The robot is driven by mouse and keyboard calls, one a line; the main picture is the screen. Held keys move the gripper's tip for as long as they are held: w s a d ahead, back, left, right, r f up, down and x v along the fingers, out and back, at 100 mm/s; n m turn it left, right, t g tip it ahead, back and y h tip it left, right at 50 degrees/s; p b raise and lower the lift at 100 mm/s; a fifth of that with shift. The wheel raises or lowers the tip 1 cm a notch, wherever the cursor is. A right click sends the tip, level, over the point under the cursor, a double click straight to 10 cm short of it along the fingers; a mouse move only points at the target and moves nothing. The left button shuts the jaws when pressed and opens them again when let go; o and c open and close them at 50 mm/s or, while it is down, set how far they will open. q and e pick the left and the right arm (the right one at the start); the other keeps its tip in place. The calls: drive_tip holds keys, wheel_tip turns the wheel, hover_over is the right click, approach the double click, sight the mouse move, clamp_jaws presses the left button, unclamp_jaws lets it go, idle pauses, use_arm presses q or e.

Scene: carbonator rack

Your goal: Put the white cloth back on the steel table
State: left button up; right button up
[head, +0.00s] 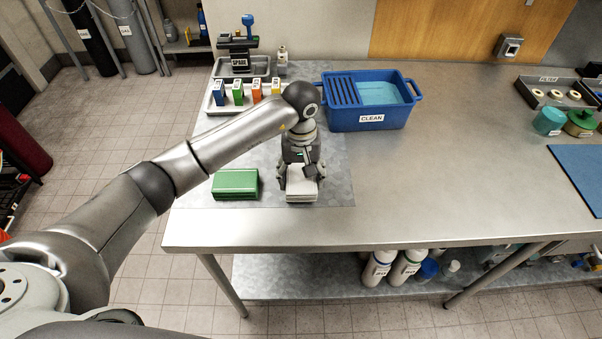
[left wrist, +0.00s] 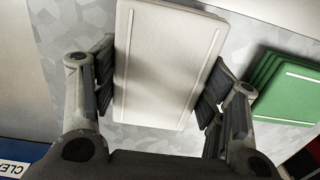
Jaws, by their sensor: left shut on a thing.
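The white cloth (head: 301,187) is a folded, flat stack at the front left of the steel table (head: 430,190). It also shows large in the left wrist view (left wrist: 165,62), between the fingers. My left gripper (head: 301,180) points down and is shut on the white cloth, one finger on each side; in the left wrist view the fingers (left wrist: 160,90) flank it. The cloth is at or just above the grey mottled mat; I cannot tell if it touches. My right gripper is in neither view.
A folded green cloth (head: 236,184) lies just left of the white one. A blue CLEAN tub (head: 367,119) stands behind. A tray with coloured blocks (head: 217,108) and a scale (head: 238,62) are at the back left. The table's middle is clear.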

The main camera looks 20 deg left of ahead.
use_arm(q)
drive_tip(key=shift+f, duration=0.45)
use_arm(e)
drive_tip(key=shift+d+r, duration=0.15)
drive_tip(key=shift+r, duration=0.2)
use_arm(q)
drive_tip(key=shift+f, duration=0.1)
drive_tip(key=shift+f, duration=0.1)
drive_tip(key=o, duration=1.2)
drive_tip(key=shift+o, duration=0.2)
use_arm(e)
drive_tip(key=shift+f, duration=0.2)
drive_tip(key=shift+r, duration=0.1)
